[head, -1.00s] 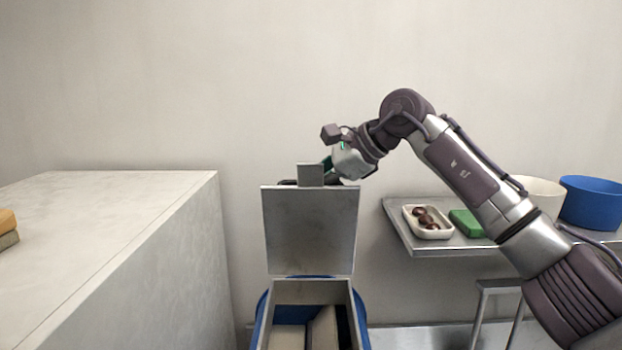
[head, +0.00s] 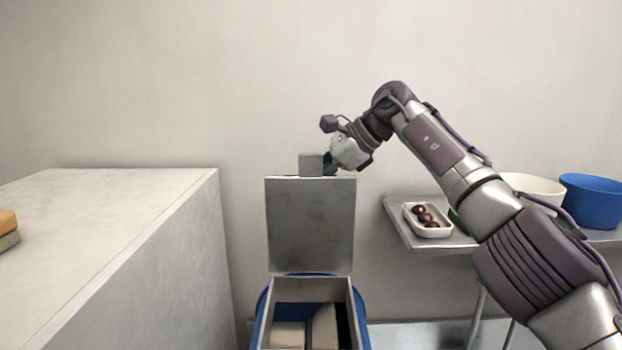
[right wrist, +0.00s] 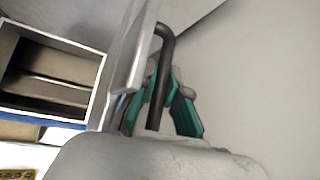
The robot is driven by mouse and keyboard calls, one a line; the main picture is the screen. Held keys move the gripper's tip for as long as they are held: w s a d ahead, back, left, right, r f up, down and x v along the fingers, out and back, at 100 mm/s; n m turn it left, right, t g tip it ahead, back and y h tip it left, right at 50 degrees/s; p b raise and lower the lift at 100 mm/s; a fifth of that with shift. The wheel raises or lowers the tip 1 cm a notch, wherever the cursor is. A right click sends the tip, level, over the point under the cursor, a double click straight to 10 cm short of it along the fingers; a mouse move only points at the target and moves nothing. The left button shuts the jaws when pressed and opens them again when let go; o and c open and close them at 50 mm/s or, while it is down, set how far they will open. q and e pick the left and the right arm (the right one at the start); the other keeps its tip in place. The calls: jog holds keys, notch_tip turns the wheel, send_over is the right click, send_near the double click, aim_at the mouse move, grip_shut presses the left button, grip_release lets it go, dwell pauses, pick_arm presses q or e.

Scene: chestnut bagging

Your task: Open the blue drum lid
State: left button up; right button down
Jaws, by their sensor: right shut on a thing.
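The blue drum (head: 262,318) stands at the bottom centre of the head view, with a grey metal rectangular opening. Its grey lid (head: 310,225) stands raised, roughly upright, at the back edge of the opening. A small grey block (head: 311,164) shows at the lid's top edge. My right gripper (head: 332,162) is at the lid's top, its fingers mostly hidden there. In the right wrist view its teal fingers (right wrist: 170,105) are closed around a dark bar handle (right wrist: 163,75) beside the lid (right wrist: 138,55). My left gripper is not in view.
Pale boxy contents (head: 322,328) lie inside the drum. A pale counter (head: 130,240) stands at the left. A metal shelf (head: 400,226) at the right holds a white tray of chestnuts (head: 428,232), a cream bowl (head: 535,187) and a blue bowl (head: 592,200).

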dwell(0.3)
jog(key=c, duration=1.5)
grip_release()
jog(key=shift+o, duration=0.2)
jog(key=v, duration=1.2)
jog(key=shift+w, duration=0.15)
